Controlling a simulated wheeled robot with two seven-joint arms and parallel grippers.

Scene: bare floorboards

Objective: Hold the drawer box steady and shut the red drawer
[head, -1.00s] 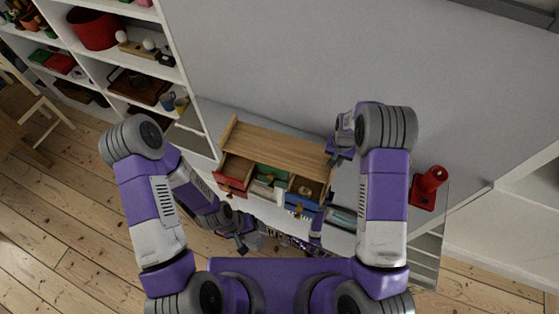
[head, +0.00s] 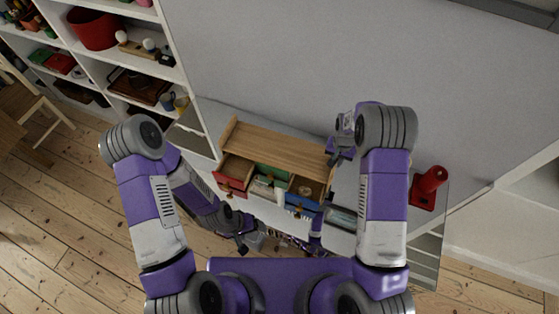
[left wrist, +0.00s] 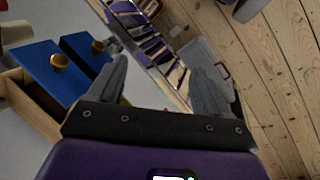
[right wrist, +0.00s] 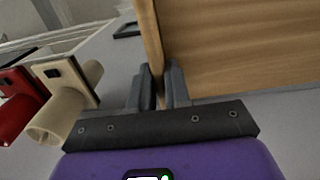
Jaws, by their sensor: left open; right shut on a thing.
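The drawer box (head: 275,145) has a wooden top and stands on a pale surface against the wall. Its red drawer (head: 233,183) at the left end is pulled out. My right gripper (head: 340,155) is at the box's right end; in the right wrist view (right wrist: 160,88) it is shut on the edge of a wooden panel (right wrist: 225,45) of the box. My left gripper (head: 246,246) is low in front of the box, below the red drawer and apart from it. In the left wrist view (left wrist: 168,85) its fingers are open with nothing between them.
The green drawer (head: 272,173) and blue drawer (head: 304,200) also stand out, with things inside. Blue fronts with brass knobs (left wrist: 60,62) are left of my left fingers. A red object (head: 429,184) stands right of the box. White shelves (head: 168,40) rise at left.

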